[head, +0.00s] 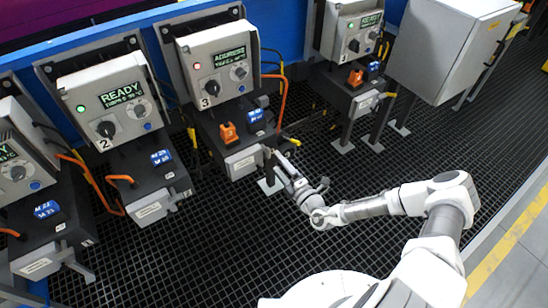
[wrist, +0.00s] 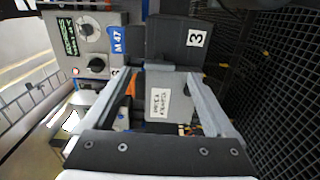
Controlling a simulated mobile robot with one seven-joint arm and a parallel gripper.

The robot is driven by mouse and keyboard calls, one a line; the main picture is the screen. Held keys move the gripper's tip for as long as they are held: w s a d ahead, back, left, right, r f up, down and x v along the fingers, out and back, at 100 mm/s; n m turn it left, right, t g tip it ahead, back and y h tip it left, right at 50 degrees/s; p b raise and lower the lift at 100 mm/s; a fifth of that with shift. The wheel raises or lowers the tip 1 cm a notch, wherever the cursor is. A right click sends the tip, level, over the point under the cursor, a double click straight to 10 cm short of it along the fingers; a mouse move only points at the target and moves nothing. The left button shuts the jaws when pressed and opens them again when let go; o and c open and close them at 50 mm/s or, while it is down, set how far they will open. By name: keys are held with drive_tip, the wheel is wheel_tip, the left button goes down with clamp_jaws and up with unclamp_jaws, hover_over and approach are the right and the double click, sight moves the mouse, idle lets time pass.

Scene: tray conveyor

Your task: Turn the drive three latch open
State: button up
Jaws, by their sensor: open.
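An orange latch (head: 229,132) stands on that unit, left of a blue label (head: 256,115). My gripper (head: 268,154) is close to the unit's front right, beside its pale front plate. In the wrist view my gripper (wrist: 157,75) is open, with a finger on each side of the pale plate (wrist: 167,103). Part of the orange latch (wrist: 130,88) shows beside the left finger. Whether a finger touches anything cannot be told.
A box (head: 105,95) marked 2, reading READY, stands to the left, and another box (head: 352,28) to the right. A large grey cabinet (head: 445,50) is at the upper right. Orange cables hang between units. The black grid floor (head: 215,250) in front is clear.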

drive_tip(key=p+v, duration=0.1)
drive_tip(key=v, duration=1.2)
drive_tip(key=s+r+n+g+y+p, duration=0.1)
drive_tip(key=s+r+n+g+p, duration=0.15)
drive_tip(key=r+n+g, duration=0.85)
drive_tip(key=s+r+n+g+p, duration=0.2)
drive_tip(key=s+r+n+g, duration=0.25)
drive_tip(key=r+n, duration=1.25)
drive_tip(key=s+d+r+n+t+h+p, duration=0.2)
drive_tip(key=s+r+n+h, duration=0.3)
drive_tip(key=r+n, duration=0.4)
drive_tip(key=s+d+r+n+t+h+p, duration=0.2)
drive_tip(key=s+d+r+n+t+h, duration=0.2)
drive_tip(key=r+n, duration=0.6)
drive_tip(key=shift+s+r+h, duration=0.75)
drive_tip(key=shift+r+h, duration=0.25)
drive_tip(key=shift+r, duration=1.2)
drive_tip(key=shift+c, duration=0.3)
